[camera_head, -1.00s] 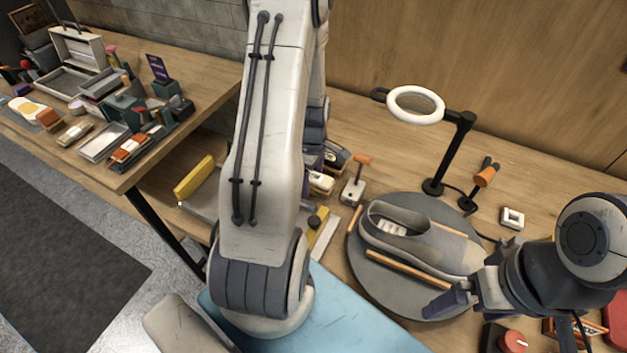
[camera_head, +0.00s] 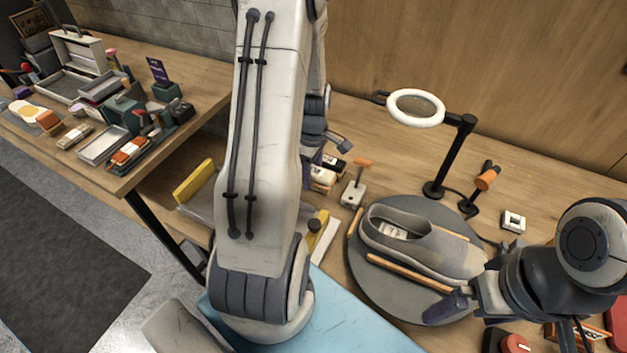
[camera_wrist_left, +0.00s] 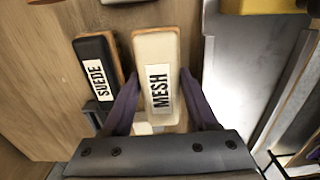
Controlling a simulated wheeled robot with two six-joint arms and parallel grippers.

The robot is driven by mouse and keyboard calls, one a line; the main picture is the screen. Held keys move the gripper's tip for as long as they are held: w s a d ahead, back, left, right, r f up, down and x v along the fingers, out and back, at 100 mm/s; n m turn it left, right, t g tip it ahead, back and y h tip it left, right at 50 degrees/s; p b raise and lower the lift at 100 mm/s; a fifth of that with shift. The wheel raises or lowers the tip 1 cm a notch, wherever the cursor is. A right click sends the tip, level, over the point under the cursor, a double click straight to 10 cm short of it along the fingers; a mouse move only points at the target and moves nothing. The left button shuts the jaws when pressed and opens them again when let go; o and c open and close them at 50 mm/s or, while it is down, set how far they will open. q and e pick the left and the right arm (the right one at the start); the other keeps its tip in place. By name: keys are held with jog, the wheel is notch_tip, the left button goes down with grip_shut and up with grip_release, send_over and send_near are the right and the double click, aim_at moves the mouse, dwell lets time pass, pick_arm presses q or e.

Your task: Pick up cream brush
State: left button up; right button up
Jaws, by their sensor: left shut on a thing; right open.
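The cream brush (camera_wrist_left: 156,75), labelled MESH, lies between the two purple fingers of my left gripper (camera_wrist_left: 160,82) in the left wrist view. The fingers are shut on its sides. In the head view the cream brush (camera_head: 322,176) shows just right of my left arm, which hides part of the gripper. I cannot tell whether the brush is off the bench. A dark brush labelled SUEDE (camera_wrist_left: 96,75) is close beside the left finger. My right gripper (camera_head: 450,305) is open and empty at the front of the turntable, near the shoe.
A grey shoe (camera_head: 425,242) stands on a round turntable (camera_head: 370,285). A ring lamp (camera_head: 416,107) and an orange-handled tool (camera_head: 355,190) stand nearby. A yellow block (camera_head: 194,182) is left of my arm. A side table (camera_head: 215,90) holds trays and brushes.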

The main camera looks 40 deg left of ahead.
pick_arm(q)
jog(key=w+d+r+b, duration=0.1)
jog(key=w+d+r, duration=0.2)
jog(key=d+r, duration=0.4)
jog(key=d, duration=0.4)
jog(key=shift+d+r, duration=0.15)
jog(key=shift+r, duration=0.15)
jog(key=o, duration=0.7)
jog(key=c, duration=0.4)
jog(key=shift+d, duration=0.1)
jog(key=shift+c, duration=0.4)
